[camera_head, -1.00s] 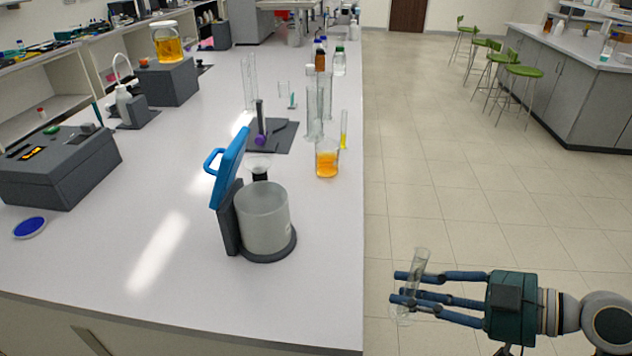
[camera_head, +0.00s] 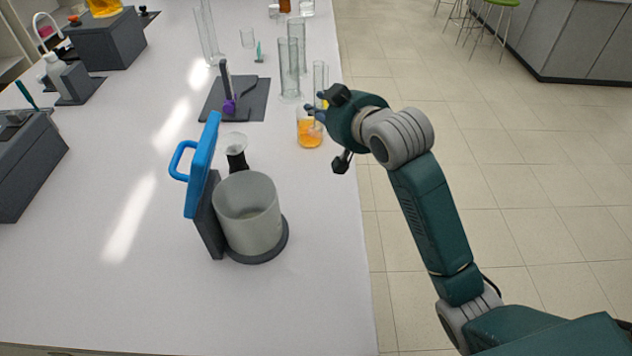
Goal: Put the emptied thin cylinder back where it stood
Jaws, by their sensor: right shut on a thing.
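My right gripper (camera_head: 318,107) is over the bench's right side, by the beaker of orange liquid (camera_head: 309,132). It is shut on the thin clear cylinder (camera_head: 320,76), which stands about upright. Its lower part is hidden by the fingers and wrist, so I cannot tell whether its foot touches the bench. A bit of yellow shows low behind it. Two other clear cylinders, a nearer one (camera_head: 289,70) and a farther one (camera_head: 297,40), stand just to its left. My left gripper is out of view.
A grey-white pot (camera_head: 250,215) with a blue-handled lid (camera_head: 203,165) stands in front. A tall cylinder (camera_head: 207,35) stands farther back. The bench's front is clear.

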